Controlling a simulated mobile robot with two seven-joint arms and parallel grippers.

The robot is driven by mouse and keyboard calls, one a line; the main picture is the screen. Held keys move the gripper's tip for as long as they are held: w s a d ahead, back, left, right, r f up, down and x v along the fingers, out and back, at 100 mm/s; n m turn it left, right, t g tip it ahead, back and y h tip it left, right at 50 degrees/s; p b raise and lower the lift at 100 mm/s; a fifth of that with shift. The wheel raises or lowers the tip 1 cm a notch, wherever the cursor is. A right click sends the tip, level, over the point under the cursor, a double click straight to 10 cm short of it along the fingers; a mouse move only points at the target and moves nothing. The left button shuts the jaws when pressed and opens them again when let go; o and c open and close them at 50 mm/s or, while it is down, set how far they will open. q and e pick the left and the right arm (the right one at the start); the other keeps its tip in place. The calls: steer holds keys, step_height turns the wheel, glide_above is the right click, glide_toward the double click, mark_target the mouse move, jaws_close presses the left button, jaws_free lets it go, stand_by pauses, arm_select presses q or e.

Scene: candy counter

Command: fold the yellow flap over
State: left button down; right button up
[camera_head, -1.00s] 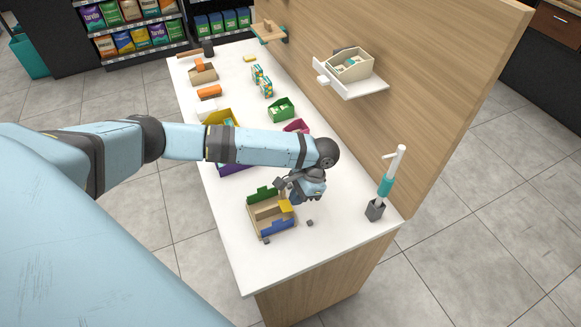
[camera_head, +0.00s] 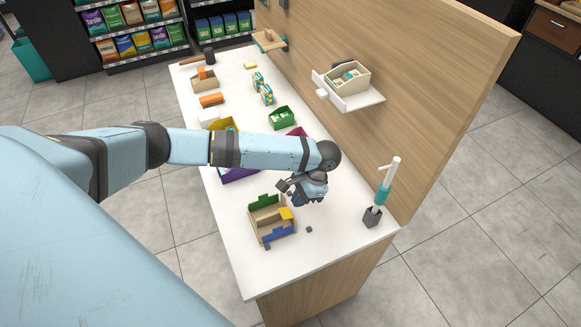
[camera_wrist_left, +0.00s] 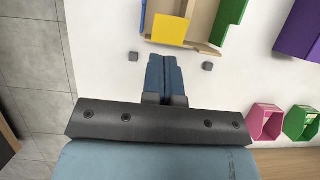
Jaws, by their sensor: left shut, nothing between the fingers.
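A small tan open box (camera_head: 257,226) stands near the front end of the white counter. It has a green flap (camera_head: 265,202), a blue flap (camera_head: 278,233) and a yellow flap (camera_head: 286,213) on the side toward my left gripper. In the left wrist view the yellow flap (camera_wrist_left: 170,29) lies just past the fingertips and leans outward from the box wall. My left gripper (camera_head: 298,200) is beside the box's right side. In the wrist view its blue fingers (camera_wrist_left: 162,72) are together and empty, a small gap from the flap. My right gripper is out of view.
Small dark blocks (camera_wrist_left: 208,66) lie on the counter beside the box. A grey holder (camera_head: 373,217) with a white and teal post stands to the right. Purple, pink and green (camera_head: 282,118) boxes stand farther back. A wooden panel borders the right side.

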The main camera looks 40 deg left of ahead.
arm_select(q)
steer(key=p+v, duration=0.2)
steer(key=v, duration=0.2)
steer(key=shift+r, duration=0.1)
stand_by(0.8)
